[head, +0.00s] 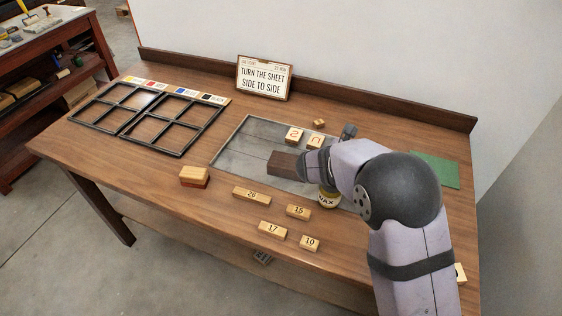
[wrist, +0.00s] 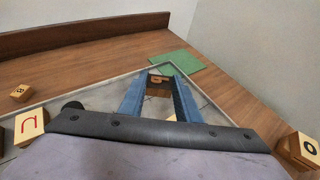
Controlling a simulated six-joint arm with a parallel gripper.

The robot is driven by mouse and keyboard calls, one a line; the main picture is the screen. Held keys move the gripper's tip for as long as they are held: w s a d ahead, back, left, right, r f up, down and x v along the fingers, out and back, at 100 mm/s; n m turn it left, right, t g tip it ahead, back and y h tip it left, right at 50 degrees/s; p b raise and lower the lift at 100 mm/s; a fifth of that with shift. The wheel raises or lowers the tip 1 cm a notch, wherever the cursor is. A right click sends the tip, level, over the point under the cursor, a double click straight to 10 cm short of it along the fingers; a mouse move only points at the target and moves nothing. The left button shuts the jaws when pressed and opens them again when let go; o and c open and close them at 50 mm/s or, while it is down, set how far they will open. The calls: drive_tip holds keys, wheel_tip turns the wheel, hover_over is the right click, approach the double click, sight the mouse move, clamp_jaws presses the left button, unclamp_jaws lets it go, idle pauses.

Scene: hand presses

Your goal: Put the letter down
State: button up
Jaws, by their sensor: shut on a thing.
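In the wrist view my gripper (wrist: 158,74) has its two blue fingers shut on a small wooden letter block (wrist: 157,81). In the head view my arm hides the fingers and the held block. Two letter blocks lie at the tray's back: one like a 2 (head: 293,135) and one like an n (head: 316,142). The tray (head: 232,152) is partly covered by my arm.
A dark block (head: 283,164) lies in the tray. Numbered blocks (head: 272,231) lie in front. A black grid frame (head: 125,130) is left, a sign (head: 264,78) behind, a green sheet (head: 437,170) right.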

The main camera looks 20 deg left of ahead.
sight(250, 164)
drive_tip(key=a+n+t+y, duration=0.1)
drive_tip(key=a+n+y, duration=0.2)
drive_tip(key=a, duration=0.6)
drive_tip(key=s+a+r+n+y+b, duration=0.1)
drive_tip(key=a+n+y, duration=0.2)
drive_tip(key=a, duration=0.6)
drive_tip(key=s+a+n+t+y+b, duration=0.1)
drive_tip(key=a+n+y, duration=0.2)
drive_tip(key=a, duration=0.7)
drive_tip(key=shift+s+r+t+y, duration=0.15)
drive_tip(key=shift+t+y, duration=0.15)
drive_tip(key=shift+y, duration=0.2)
drive_tip(key=s+a+n+y, duration=0.3)
drive_tip(key=s+a, duration=0.1)
drive_tip(key=a, duration=0.4)
drive_tip(key=shift+g, duration=0.4)
drive_tip(key=shift+a+f+b, duration=0.1)
drive_tip(key=shift+f+b, duration=0.55)
drive_tip(key=shift+f, duration=4)
drive_tip(key=shift+f, duration=0.2)
drive_tip(key=o, duration=1)
drive_tip(key=shift+r, duration=0.15)
